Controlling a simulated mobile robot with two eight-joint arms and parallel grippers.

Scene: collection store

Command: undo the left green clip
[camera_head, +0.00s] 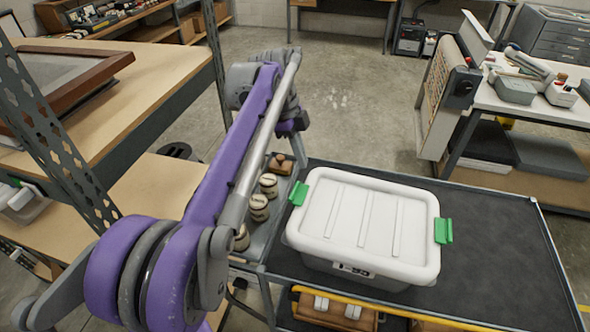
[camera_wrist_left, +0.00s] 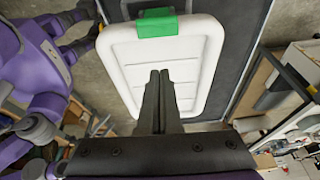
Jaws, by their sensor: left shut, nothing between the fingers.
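A white lidded box (camera_head: 365,225) stands on a dark cart top. The left green clip (camera_head: 298,193) sits at the left edge of its lid, and the right green clip (camera_head: 443,231) at the right edge. In the left wrist view the left clip (camera_wrist_left: 157,23) lies over the lid rim at the top, beyond my fingertips. I cannot tell how firmly either clip is latched. My left gripper (camera_wrist_left: 159,76) is shut and empty, over the lid in that view and apart from the clip. My right gripper is not in view.
Several small jars (camera_head: 259,207) stand on a lower surface left of the cart. The dark cart top (camera_head: 500,250) is clear right of the box. A wooden table (camera_head: 120,110) and a metal upright stand left. A worktable with grey boxes (camera_head: 515,90) is back right.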

